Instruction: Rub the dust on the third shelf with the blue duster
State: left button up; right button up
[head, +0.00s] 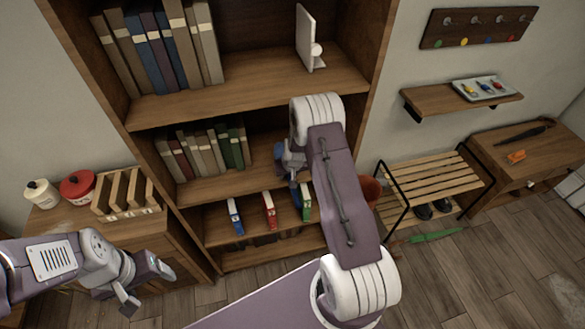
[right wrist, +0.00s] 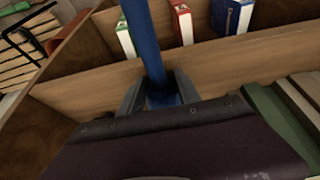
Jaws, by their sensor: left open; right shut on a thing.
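The blue duster (right wrist: 138,35) is in my right gripper (right wrist: 159,92), and its blue shaft stands between the two fingers in the right wrist view. In the head view a little of the duster (head: 294,190) shows below my right gripper (head: 290,160), in front of the bookcase (head: 160,200). The gripper is at the compartment with the red, brown and green books (head: 205,150). The duster's head is not clearly seen, and I cannot make out dust on any shelf. My left gripper (head: 145,287) is open and empty at the lower left, in front of the low cabinet.
A lower shelf holds a blue binder (head: 235,217), a red one (head: 269,210) and a green one (head: 306,202). Books (head: 160,50) and a white bookend (head: 306,40) stand higher up. A slatted bench (head: 430,185) is at right. The bookcase's side panels and shelf edges surround my right gripper.

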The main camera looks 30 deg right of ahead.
jog(key=shift+w+a+r+p, duration=0.15)
jog(key=shift+a+p, duration=0.2)
jog(key=shift+p, duration=0.8)
jog(key=shift+a+r+p, duration=0.15)
jog(key=shift+a+p, duration=0.2)
jog(key=shift+p, duration=0.75)
jog(key=shift+a+f, duration=0.1)
jog(key=shift+f, duration=0.15)
